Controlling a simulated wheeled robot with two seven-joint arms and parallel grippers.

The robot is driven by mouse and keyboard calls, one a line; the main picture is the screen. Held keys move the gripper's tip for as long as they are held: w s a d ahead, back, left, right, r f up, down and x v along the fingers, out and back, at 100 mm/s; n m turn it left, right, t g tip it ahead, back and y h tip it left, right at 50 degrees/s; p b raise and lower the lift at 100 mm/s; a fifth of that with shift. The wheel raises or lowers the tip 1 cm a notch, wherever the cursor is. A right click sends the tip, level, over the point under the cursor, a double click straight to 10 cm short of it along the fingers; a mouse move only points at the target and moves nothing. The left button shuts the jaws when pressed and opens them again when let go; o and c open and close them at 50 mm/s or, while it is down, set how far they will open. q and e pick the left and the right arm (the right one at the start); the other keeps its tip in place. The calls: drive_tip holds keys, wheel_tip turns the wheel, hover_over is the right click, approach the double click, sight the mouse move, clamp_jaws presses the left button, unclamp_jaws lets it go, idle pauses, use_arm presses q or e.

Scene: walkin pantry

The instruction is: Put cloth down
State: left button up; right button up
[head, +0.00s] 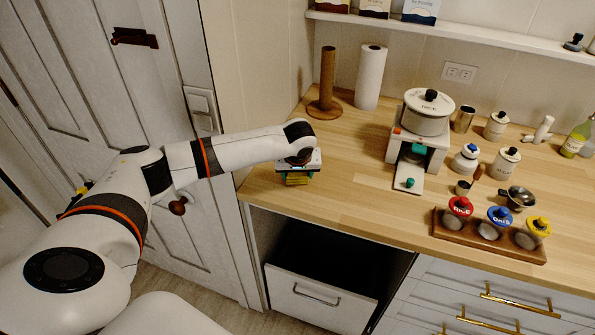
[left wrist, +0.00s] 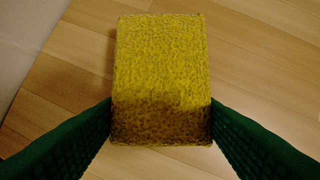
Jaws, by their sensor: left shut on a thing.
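The cloth (left wrist: 161,60) looks like a thick yellow, sponge-like block with a rough surface. In the left wrist view it lies between the two green fingers of my left gripper (left wrist: 161,112), which press on its sides. In the head view the left gripper (head: 299,168) is over the left end of the wooden counter (head: 345,205). I cannot tell whether the cloth touches the counter. My right gripper is not in view.
A wooden holder (head: 327,85) and a paper roll (head: 370,78) stand behind the gripper. A scale (head: 409,170) with a white pot (head: 426,118) is to the right, then a rack of jars (head: 489,235). Below is an open drawer (head: 318,298). Counter between gripper and scale is clear.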

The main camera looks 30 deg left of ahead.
use_arm(q)
drive_tip(key=shift+f, duration=0.1)
drive_tip(key=o, duration=1)
drive_tip(key=shift+c, duration=0.2)
drive_tip(key=b+v, duration=0.1)
drive_tip(key=v, duration=1.1)
drive_tip(key=shift+r, duration=0.2)
drive_tip(key=shift+w, duration=0.1)
